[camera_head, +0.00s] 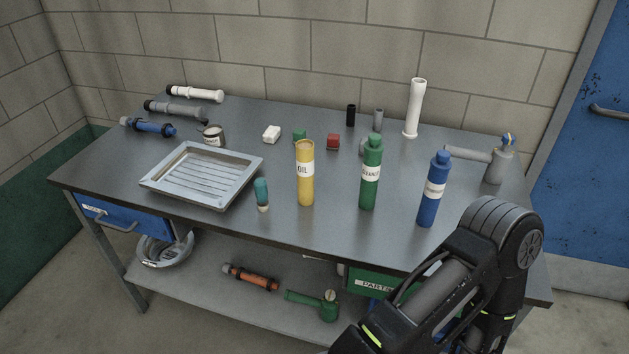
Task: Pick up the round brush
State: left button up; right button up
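A small upright item with a teal top and a pale lower end (262,194) stands on the grey workbench (225,230), just right of the metal tray. It looks like the round brush, but it is too small for me to make out bristles. It stands apart from the tray and from the yellow oil bottle. A black arm link of mine comes in at the lower right, over the bench's front right corner. Neither of my grippers shows.
The ribbed metal tray (183,201) lies left of the brush, and the yellow oil bottle (305,175) stands right of it. A green bottle (370,172) and a blue bottle (434,190) stand further right. The bench front before the brush is clear.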

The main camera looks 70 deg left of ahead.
aim_at(261, 183)
jog(key=u, duration=2.8)
